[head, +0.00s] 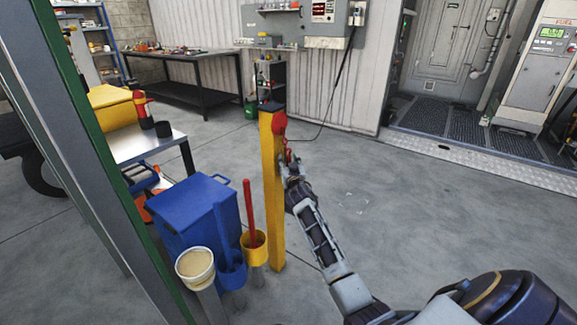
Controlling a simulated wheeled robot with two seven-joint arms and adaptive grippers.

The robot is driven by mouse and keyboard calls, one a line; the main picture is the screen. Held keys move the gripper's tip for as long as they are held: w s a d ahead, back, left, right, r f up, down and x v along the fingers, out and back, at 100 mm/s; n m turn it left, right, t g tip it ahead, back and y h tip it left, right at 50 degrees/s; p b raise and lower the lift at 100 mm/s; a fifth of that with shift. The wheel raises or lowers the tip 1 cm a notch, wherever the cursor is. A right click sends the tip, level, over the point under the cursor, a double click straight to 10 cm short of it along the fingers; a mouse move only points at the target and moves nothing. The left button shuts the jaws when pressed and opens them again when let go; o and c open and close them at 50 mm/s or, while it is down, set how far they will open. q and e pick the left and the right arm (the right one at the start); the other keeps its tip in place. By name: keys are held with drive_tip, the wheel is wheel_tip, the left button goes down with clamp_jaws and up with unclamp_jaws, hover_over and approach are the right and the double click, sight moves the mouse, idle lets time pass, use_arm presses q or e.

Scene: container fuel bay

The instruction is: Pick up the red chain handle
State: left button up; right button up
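A red part that looks like the chain handle (280,124) is at the upper right side of a yellow post (271,190) with a dark top. My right gripper (287,157) is at the post's right side, just below that red part. A little more red shows right at its fingertips. The fingers are small and partly merge with the post, so whether they are open or shut on something cannot be told. No chain can be made out. My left gripper is out of view.
Left of the post stand a blue bin (196,216), a yellow holder (255,247) with a red rod, and a cream-topped bucket (195,266). A metal table (160,146) is farther left. The floor right of the post is clear up to the container.

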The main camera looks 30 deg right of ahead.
clamp_jaws()
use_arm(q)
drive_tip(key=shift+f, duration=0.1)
use_arm(e)
drive_tip(key=shift+r, duration=0.15)
drive_tip(key=shift+r, duration=0.45)
use_arm(q)
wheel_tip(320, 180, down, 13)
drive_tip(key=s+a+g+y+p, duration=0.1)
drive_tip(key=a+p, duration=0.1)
drive_tip(key=p, duration=0.5)
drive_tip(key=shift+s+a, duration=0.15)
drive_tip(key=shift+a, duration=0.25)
use_arm(e)
wheel_tip(320, 180, up, 27)
drive_tip(key=shift+f, duration=0.1)
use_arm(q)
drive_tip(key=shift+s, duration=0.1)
